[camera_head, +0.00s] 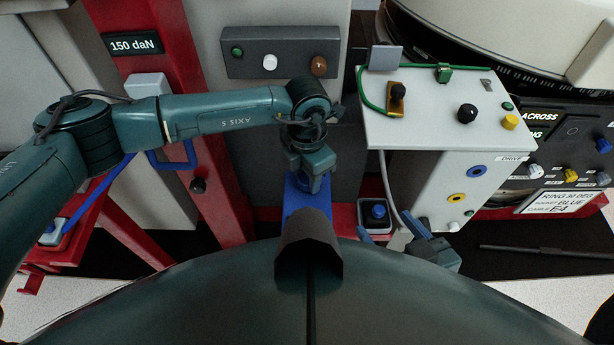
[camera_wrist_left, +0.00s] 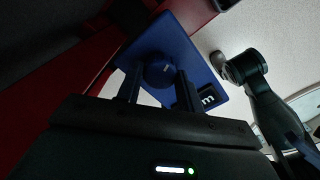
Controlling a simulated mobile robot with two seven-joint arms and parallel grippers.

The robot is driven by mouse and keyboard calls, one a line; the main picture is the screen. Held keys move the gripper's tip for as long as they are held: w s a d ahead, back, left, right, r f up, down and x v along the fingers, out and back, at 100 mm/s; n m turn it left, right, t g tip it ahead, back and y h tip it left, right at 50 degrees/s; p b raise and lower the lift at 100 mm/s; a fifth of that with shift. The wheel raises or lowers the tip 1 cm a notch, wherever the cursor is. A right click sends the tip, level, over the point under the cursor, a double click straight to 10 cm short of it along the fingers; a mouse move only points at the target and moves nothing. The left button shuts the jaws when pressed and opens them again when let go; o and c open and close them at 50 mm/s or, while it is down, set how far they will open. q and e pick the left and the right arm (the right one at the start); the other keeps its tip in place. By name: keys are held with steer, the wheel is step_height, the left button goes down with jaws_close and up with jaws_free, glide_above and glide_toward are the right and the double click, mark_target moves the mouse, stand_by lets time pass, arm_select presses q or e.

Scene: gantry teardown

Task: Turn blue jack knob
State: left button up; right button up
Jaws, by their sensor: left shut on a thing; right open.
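The blue jack knob (camera_wrist_left: 160,72) is a dark blue round knob on a blue plate (camera_wrist_left: 190,48) in the left wrist view. My left gripper (camera_wrist_left: 160,88) has one finger on each side of it and is shut on it. In the head view my left gripper (camera_head: 312,186) points down over the blue plate (camera_head: 294,204), and the knob is hidden there by the gripper and the dark part of my body. My right gripper (camera_head: 430,243) is open, low at centre right, apart from the knob.
A small box with a blue button (camera_head: 377,211) stands right of the plate. A white control box (camera_head: 410,130) with several knobs and a green cable is further right. A red post (camera_head: 190,110) rises behind my left arm. A black rod (camera_head: 540,251) lies at right.

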mark_target(307, 178)
arm_select(q)
steer(key=shift+m+b, duration=0.5)
steer(key=shift+m, duration=0.4)
arm_select(e)
steer(key=shift+w+a+f+n, duration=0.3)
steer(key=shift+f, duration=0.35)
steer(key=shift+w, duration=0.1)
arm_select(q)
steer(key=o, duration=1)
steer(key=shift+r, duration=0.1)
step_height(307, 178, up, 13)
steer(key=p, duration=0.1)
steer(key=shift+p, duration=0.3)
arm_select(e)
steer(key=shift+s+d+r+m, duration=0.15)
steer(key=shift+d+r+m, duration=0.05)
steer(key=shift+r, duration=0.3)
steer(key=shift+s+d+r+m, duration=0.15)
steer(key=shift+r+m, duration=0.05)
steer(key=shift+r, duration=0.25)
